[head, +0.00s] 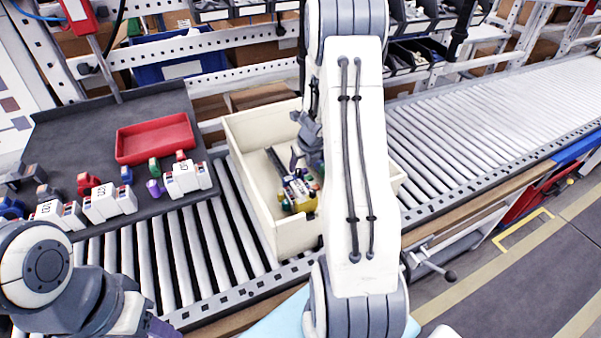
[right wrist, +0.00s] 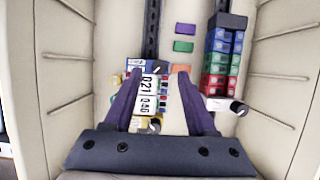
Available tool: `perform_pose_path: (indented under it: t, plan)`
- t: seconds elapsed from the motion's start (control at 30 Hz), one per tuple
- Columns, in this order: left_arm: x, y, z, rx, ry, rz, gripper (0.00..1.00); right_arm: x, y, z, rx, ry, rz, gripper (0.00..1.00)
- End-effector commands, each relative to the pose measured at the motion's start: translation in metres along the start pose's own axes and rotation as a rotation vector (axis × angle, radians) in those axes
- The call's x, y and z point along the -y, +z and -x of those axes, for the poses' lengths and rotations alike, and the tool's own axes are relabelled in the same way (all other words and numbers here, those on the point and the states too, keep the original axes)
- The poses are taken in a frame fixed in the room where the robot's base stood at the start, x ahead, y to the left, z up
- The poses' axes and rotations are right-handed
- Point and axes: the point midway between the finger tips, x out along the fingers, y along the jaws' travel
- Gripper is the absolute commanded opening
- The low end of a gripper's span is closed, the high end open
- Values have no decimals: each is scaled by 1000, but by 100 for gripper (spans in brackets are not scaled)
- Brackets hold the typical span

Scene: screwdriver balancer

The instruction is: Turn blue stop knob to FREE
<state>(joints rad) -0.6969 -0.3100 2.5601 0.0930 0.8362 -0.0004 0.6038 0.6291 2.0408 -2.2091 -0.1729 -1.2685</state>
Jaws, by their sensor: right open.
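A cream bin (head: 243,170) on the roller conveyor holds a rail-mounted assembly (head: 300,190) with white, yellow and coloured blocks. In the right wrist view, white label blocks (right wrist: 148,92) sit on a dark rail between my fingers. A small dark bluish knob (right wrist: 158,70) shows near the fingertips; I cannot tell for sure that it is the blue stop knob, nor read its setting. My right gripper (right wrist: 157,74) is open over the assembly, inside the bin; in the head view it is partly hidden by my arm (head: 308,148). My left gripper is mostly cut off at the lower left.
A second dark rail (right wrist: 219,60) carries blue, green and red blocks, with a white end piece (right wrist: 218,104) and a dark knob (right wrist: 238,107) below. Loose purple and green blocks lie between the rails. Left of the bin, a dark tray (head: 90,135) holds a red box (head: 155,138).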

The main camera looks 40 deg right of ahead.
Motion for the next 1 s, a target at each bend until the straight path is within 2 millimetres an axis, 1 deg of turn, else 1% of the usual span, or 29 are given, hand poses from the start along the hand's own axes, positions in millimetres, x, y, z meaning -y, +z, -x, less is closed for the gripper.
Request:
perform_pose_path:
  t: [0.03,0.1,0.2,0.33,0.57,0.67,0.7,0.73,0.8,0.83,1.0]
  plan:
    - [0,0,-8,0,0,0,50,0,-2,-12,-2,1,1,57]
    - [1,0,-11,0,0,0,50,-1,-1,-21,-1,1,-1,57]
    - [1,1,-13,0,0,0,50,-1,0,-28,0,1,1,57]
    - [1,1,-14,0,0,0,50,-1,0,-32,0,0,0,57]
    - [1,1,-14,0,0,0,50,0,0,-32,1,0,-1,57]
    - [1,1,-14,0,0,0,50,0,0,-32,1,0,-1,22]
    - [1,1,-14,0,0,0,50,0,0,-32,0,0,-1,7]
    - [1,1,-14,0,0,0,50,0,0,-32,0,0,-1,0]
    - [1,1,-14,0,0,0,50,0,0,-32,0,0,-1,0]
    - [1,1,-14,0,0,0,50,5,1,-32,1,-1,-1,0]
    - [1,1,-12,0,0,0,50,0,1,-31,1,-6,-11,0]
